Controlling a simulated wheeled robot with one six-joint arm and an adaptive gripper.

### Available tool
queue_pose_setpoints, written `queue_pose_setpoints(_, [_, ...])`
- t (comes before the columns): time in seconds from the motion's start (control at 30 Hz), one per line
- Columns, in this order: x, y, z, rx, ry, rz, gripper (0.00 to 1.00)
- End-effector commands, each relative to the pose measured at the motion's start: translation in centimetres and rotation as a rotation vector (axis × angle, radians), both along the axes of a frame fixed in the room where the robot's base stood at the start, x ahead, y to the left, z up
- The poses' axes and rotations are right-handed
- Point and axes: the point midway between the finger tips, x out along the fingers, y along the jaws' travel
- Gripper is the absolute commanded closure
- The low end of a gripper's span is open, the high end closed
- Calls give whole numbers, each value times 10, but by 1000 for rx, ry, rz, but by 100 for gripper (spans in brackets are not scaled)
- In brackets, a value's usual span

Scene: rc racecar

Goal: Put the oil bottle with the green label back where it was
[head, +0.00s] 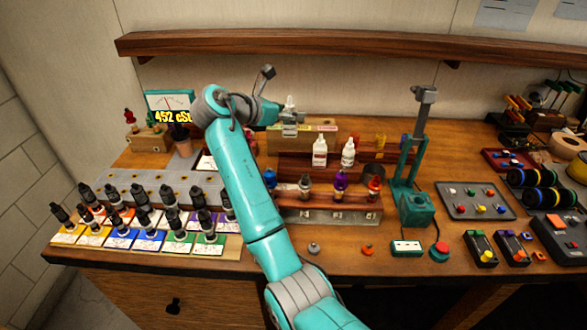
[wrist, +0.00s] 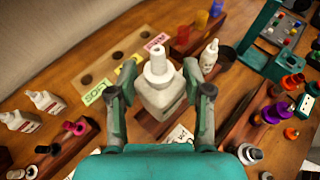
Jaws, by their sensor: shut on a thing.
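My gripper (wrist: 155,84) is shut on a white bottle (wrist: 160,98) with a pale cap. Its label is not visible, so I cannot tell its color. In the head view the gripper (head: 290,118) is at the back of the bench, with the bottle's pale tip (head: 290,101) rising above it. A tan board (wrist: 84,78) with round holes lies beyond the bottle in the wrist view. It has a green "SOFT" tag (wrist: 94,92), a yellow tag (wrist: 127,67) and a pink tag (wrist: 156,41). Whether the bottle touches anything below is hidden.
Two white bottles (head: 319,151) (head: 348,152) stand near the board. A teal press (head: 414,205) stands to the right. A wall shelf (head: 350,45) runs above.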

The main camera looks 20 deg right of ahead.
Motion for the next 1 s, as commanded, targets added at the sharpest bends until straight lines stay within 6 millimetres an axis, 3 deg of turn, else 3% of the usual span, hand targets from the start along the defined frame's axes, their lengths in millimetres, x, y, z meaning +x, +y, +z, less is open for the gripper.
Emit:
queue_pose_setpoints(0.23, [24,-5,-18,-2,3,-1,85])
queue_pose_setpoints(0.53, [25,-5,-58,-3,6,0,85])
queue_pose_setpoints(0.77, [25,-5,-78,-3,4,0,85])
queue_pose_setpoints(1.0, [25,-5,-113,-4,5,0,85])
